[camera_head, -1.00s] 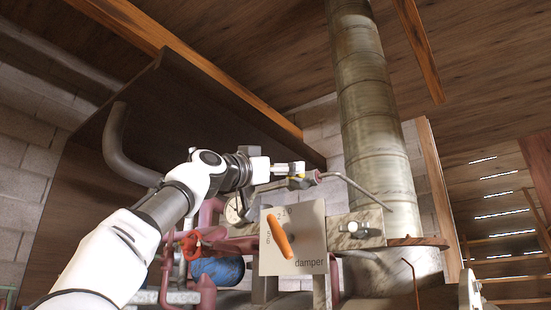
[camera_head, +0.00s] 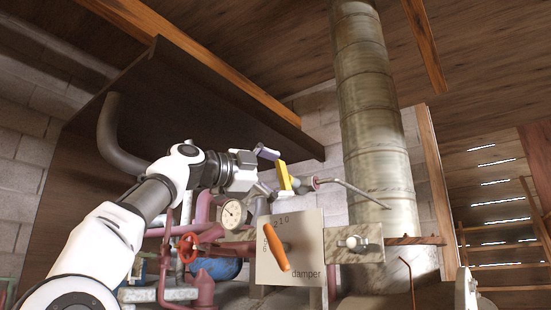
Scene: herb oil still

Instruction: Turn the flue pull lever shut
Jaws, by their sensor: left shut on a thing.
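Just below, an orange handle (camera_head: 276,248) hangs tilted on a pale plate (camera_head: 306,250) marked "damper" and numbers.
A tall metal flue pipe (camera_head: 374,130) rises behind. A dial gauge (camera_head: 231,214), a red valve wheel (camera_head: 187,248) and pinkish pipes crowd the space below my left arm. A dark hood (camera_head: 190,110) overhangs it. A metal bracket (camera_head: 353,243) sits right of the plate.

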